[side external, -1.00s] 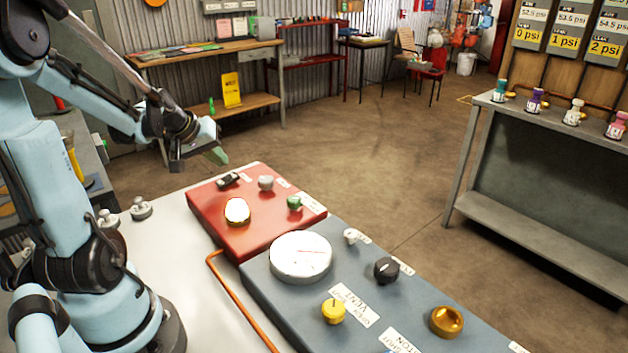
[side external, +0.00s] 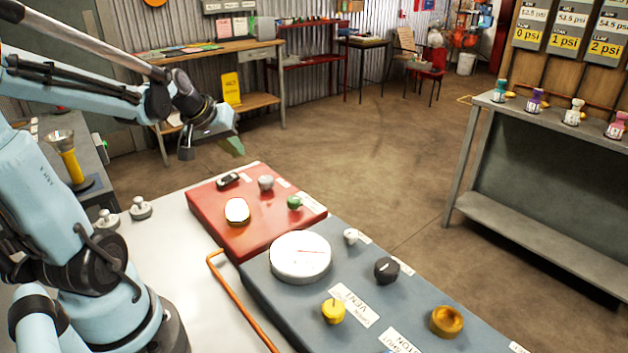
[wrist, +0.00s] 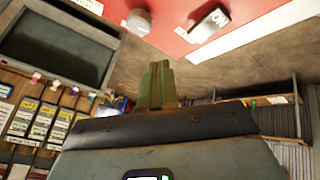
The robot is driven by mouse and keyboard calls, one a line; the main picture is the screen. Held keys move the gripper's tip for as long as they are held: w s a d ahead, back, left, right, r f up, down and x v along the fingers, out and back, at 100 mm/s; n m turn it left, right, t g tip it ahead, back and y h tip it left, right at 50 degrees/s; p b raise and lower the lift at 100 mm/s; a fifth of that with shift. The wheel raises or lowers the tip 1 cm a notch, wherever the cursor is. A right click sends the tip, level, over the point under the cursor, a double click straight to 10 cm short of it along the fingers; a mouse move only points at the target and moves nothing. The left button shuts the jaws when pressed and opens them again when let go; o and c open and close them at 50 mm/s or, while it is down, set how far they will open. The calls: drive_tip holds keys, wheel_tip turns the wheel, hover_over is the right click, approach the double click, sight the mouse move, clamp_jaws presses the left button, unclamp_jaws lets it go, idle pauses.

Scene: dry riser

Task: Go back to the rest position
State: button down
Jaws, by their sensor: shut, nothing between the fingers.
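My gripper (side external: 232,146) hangs in the air above and behind the far left corner of the red panel (side external: 222,213), apart from everything on it. Its greenish fingers are shut and empty. In the wrist view the closed fingers (wrist: 156,86) stand side by side in the middle, with the red panel's edge (wrist: 262,22) at the top of the picture.
The red panel carries a white lamp (side external: 237,211), a black switch, a grey knob and a green knob. A blue-grey panel (side external: 400,325) with a round gauge (side external: 300,257) adjoins it. An orange pipe (side external: 240,300) runs along the white table. A bench (side external: 530,215) stands at right.

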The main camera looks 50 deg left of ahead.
drive_tip(key=s+d+m, duration=0.1)
drive_tip(key=d+m, duration=0.2)
drive_tip(key=d, duration=0.4)
drive_tip(key=d+m+h, duration=0.1)
drive_tip(key=d+m, duration=0.2)
drive_tip(key=d, duration=0.4)
drive_tip(key=s+d+m, duration=0.1)
drive_tip(key=d+m, duration=0.2)
drive_tip(key=d, duration=0.4)
drive_tip(key=shift+s+d+f+t, duration=0.1)
drive_tip(key=shift+s+d+t, duration=0.2)
drive_tip(key=shift+d, duration=0.05)
